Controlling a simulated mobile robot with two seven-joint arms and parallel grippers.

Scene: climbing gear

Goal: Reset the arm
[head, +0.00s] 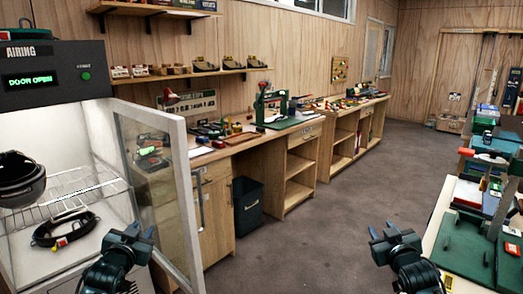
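My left gripper (141,231) is at the bottom left, in front of the open airing cabinet (55,100). Its two fingers stand apart with nothing seen between them. My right gripper (384,231) is at the bottom right, over the floor and left of the green-topped table. Its fingers also stand apart and look empty. Both grippers point forward, away from me, and touch nothing that I can see.
The cabinet's glass door (160,190) stands open, close to the right of my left gripper. A black helmet-like item (20,185) sits by a wire rack (70,194); a black coil (62,231) lies below. A cluttered table (448,235) stands right. The middle floor (300,240) is clear.

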